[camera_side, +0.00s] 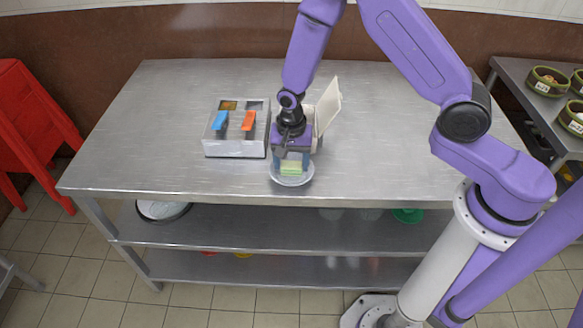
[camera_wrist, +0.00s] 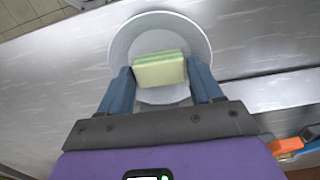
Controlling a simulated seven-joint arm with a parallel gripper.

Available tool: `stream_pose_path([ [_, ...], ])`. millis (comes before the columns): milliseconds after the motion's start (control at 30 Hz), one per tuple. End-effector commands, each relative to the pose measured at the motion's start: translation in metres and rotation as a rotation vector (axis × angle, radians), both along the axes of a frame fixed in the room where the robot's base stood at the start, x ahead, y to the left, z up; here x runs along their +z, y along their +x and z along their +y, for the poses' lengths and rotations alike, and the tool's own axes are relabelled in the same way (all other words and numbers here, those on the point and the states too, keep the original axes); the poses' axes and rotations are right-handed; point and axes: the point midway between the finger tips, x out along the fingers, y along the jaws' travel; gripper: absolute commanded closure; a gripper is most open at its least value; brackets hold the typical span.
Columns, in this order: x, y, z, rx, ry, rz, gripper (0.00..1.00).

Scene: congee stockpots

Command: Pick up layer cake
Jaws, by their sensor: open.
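The layer cake (camera_side: 291,168) is a small pale green and yellow block on a round white plate (camera_side: 291,181) near the table's front edge. In the wrist view the layer cake (camera_wrist: 159,69) lies near the middle of the plate (camera_wrist: 140,29), a little nearer my gripper. My gripper (camera_side: 291,160) points down over the plate. In the wrist view its two blue fingers (camera_wrist: 161,84) are open, one on each side of the cake, with a gap visible on the left side. Whether the right finger touches the cake is hard to tell.
A metal condiment box (camera_side: 236,148) with blue and orange handles stands left of my gripper. A white container with its lid (camera_side: 328,104) raised stands just behind and right of it. The metal table (camera_side: 400,150) is clear to the right and far left.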

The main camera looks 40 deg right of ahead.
Motion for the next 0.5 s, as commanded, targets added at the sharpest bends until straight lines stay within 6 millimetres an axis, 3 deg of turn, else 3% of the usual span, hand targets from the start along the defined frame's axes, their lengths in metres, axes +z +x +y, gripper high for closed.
stream_pose_path([
  [333, -0.0064, 0.0, 0.0, 0.0, 0.0, 0.0, 0.35],
  [467, -0.0063, -0.0001, -0.0001, 0.0, 0.0, 0.0, 0.72],
  [500, -0.0063, -0.0001, -0.0001, 0.0, 0.0, 0.0, 0.73],
])
